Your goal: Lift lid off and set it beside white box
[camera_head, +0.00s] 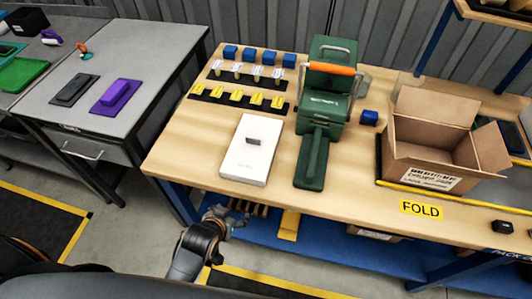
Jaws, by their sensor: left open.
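A flat white box (240,171) lies on the wooden workbench, left of the green machine. Its top, the lid (257,127), is closed over it and carries a small dark grey tab (253,141) near the middle. I cannot make out the seam between lid and box. My left gripper (232,220) is open and below the front edge of the bench, in front of the white box and apart from it. Its fingers are small and partly hard to make out. My right gripper is not in view.
A green machine with an orange handle (332,69) stands right of the white box. Several blue, white and yellow small parts sit in rows behind it. An open carton (430,150) stands at right. Bare wood (195,150) lies left of the box.

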